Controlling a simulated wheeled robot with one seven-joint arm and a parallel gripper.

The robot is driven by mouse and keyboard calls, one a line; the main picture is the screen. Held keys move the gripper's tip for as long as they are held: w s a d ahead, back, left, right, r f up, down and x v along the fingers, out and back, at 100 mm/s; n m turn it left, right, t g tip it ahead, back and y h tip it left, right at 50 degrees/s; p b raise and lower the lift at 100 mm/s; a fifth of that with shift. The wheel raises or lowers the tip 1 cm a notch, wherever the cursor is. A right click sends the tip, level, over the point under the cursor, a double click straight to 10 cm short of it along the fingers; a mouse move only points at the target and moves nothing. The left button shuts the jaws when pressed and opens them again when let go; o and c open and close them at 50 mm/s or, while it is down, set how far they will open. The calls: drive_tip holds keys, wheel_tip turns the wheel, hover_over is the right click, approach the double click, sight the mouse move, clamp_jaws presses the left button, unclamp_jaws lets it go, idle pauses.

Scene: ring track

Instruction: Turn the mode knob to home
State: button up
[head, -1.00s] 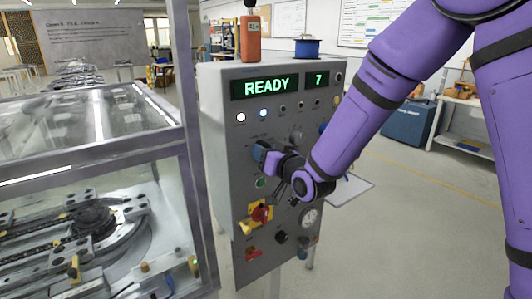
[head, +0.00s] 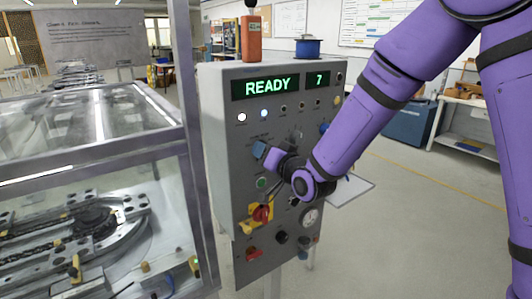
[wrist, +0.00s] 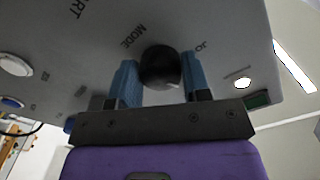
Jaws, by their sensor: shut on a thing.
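The mode knob (wrist: 160,66) is round and dark, on the grey panel beside the printed word MODE in the wrist view. My gripper (wrist: 160,82) has its two blue fingers on either side of it, shut on it. In the head view my gripper (head: 263,151) is at the middle of the control panel (head: 225,165) and hides the knob. The knob's pointer and the home mark cannot be made out.
The panel display (head: 266,86) reads READY and 7. A glass-walled machine (head: 95,200) stands close on the left. Open floor lies right.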

drive_tip(key=o, duration=0.9)
drive_tip(key=shift+s, duration=0.1)
drive_tip(key=v, duration=1)
drive_tip(key=shift+s+d, duration=0.25)
drive_tip(key=shift+d, duration=0.05)
